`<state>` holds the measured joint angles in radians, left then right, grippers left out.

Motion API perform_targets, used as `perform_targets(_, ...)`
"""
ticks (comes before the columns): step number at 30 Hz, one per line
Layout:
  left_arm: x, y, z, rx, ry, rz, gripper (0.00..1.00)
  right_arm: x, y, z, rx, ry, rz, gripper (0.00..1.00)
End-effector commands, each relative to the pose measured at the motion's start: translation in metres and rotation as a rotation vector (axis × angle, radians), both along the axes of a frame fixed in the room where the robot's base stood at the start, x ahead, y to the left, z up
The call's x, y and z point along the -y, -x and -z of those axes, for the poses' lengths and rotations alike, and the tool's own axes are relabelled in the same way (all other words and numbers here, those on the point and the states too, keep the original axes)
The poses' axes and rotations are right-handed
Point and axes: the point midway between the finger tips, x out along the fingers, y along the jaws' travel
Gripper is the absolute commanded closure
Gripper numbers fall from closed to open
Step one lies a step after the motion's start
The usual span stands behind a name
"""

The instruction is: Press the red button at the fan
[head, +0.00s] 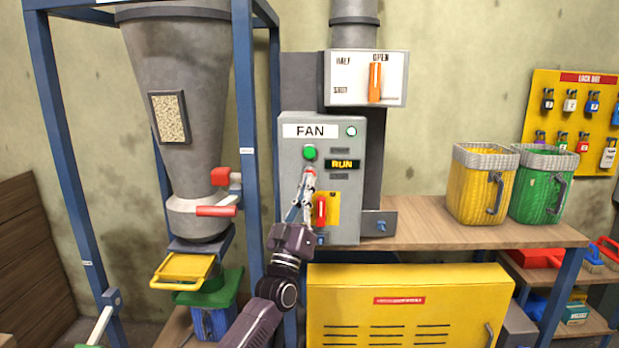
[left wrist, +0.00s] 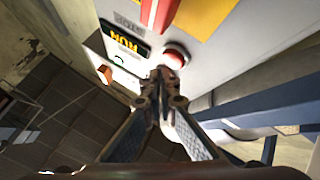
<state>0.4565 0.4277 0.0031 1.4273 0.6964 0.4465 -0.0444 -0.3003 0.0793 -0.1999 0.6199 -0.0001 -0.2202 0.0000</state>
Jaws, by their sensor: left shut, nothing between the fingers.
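The grey fan box (head: 346,225) carries a FAN label, a green button and a lit RUN sign (head: 342,164). The red button (head: 310,170) is below the green button (head: 310,153), mostly hidden by my fingertips in the head view. In the left wrist view the round red button (left wrist: 175,55) shows just beyond the fingertips. My left gripper (head: 309,180) is shut and empty, its tips pointing up at the button. It also shows in the left wrist view (left wrist: 163,78). I cannot tell whether the tips touch the button. My right gripper is not in view.
A red switch handle (head: 321,210) on a yellow plate sits just right of the gripper. A blue frame post (head: 246,150) and grey hopper (head: 185,70) stand left. Yellow (head: 470,190) and green (head: 538,195) buckets stand on the bench at right.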

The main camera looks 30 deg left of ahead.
Motion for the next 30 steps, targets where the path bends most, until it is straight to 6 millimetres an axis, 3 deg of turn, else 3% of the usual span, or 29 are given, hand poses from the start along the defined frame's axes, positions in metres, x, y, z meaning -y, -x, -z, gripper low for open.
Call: perform_targets(30, -0.006, -0.0094, 0.0005, 0.0, 0.0, 0.0, 1.0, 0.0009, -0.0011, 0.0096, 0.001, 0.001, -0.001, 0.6)
